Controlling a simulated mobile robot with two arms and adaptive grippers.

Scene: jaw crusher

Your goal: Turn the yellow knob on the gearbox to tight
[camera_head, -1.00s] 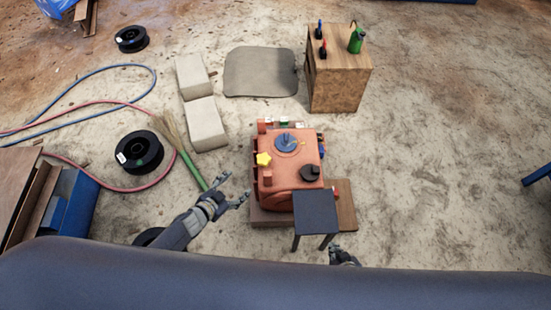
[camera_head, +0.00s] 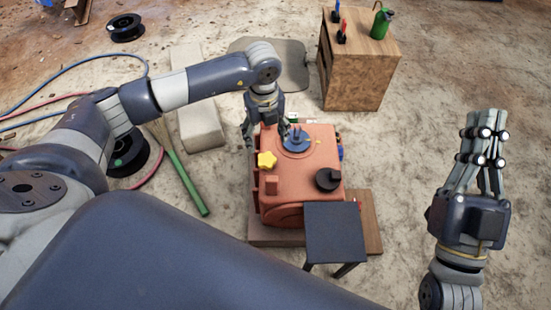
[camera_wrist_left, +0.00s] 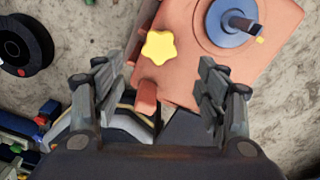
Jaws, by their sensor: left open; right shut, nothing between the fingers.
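The yellow star-shaped knob (camera_head: 267,160) sits on the left part of the orange gearbox (camera_head: 310,180). It also shows in the left wrist view (camera_wrist_left: 159,47), ahead of my fingertips and between their lines. My left gripper (camera_head: 265,128) is open and empty, pointing down above the gearbox's back left corner, a little behind the knob. It appears apart from the knob. In the left wrist view its two fingers (camera_wrist_left: 158,85) stand wide on both sides. My right gripper (camera_head: 484,135) is raised at the right, away from the gearbox, its fingers pointing up and empty.
A blue disc with a handle (camera_head: 297,139) and a black knob (camera_head: 328,179) are also on the gearbox. A small dark table (camera_head: 335,232) stands at its front right. A wooden cabinet (camera_head: 357,75) stands behind. A broom (camera_head: 188,183) lies left.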

